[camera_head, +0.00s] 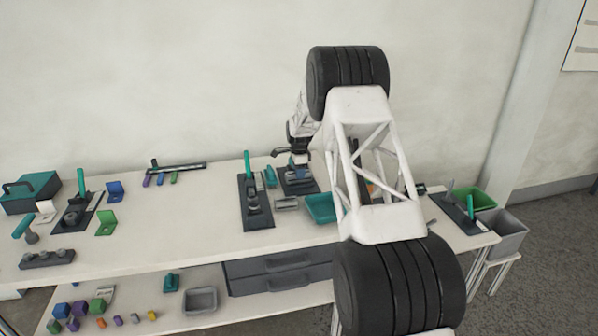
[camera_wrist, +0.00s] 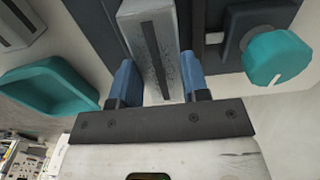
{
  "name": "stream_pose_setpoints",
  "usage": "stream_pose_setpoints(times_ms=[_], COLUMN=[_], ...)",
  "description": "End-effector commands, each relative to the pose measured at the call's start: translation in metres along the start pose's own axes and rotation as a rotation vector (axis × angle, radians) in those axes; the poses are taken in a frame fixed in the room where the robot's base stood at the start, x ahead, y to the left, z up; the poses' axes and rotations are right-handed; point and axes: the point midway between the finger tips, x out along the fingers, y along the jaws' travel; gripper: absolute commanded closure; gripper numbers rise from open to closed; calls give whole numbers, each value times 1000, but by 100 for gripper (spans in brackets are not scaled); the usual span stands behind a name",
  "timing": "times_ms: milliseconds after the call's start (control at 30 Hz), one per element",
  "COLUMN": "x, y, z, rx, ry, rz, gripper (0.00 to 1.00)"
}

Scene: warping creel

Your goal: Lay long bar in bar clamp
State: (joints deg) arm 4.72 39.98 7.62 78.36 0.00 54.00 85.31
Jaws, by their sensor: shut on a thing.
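A grey bar with a dark groove along its top (camera_wrist: 150,45), which I take for the long bar, is between the blue fingers of my gripper (camera_wrist: 157,85). My gripper (camera_head: 292,158) is shut on it over a dark fixture (camera_head: 303,189) on the bench. This fixture, which looks like the bar clamp, fills the upper part of the wrist view (camera_wrist: 232,50) and has a teal knob (camera_wrist: 278,57) at its side. I cannot tell whether the bar touches the fixture's seat.
A teal tray (camera_wrist: 45,88) lies beside the fixture; it also shows in the head view (camera_head: 320,209). Another grooved grey block (camera_head: 287,203) lies in front. A dark plate with a teal lever (camera_head: 256,217) stands left. My arm hides bench at right.

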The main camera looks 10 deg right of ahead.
Motion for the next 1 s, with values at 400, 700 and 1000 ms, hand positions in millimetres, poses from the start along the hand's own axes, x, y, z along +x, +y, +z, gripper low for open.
stream_pose_setpoints(times_ms=[400, 700, 1000], x=[5, 5, 8], y=[0, 0, 0], z=[0, 0, 0], rx=[0, 0, 0], ry=[0, 0, 0], rz=[0, 0, 0], gripper=[87, 87, 56])
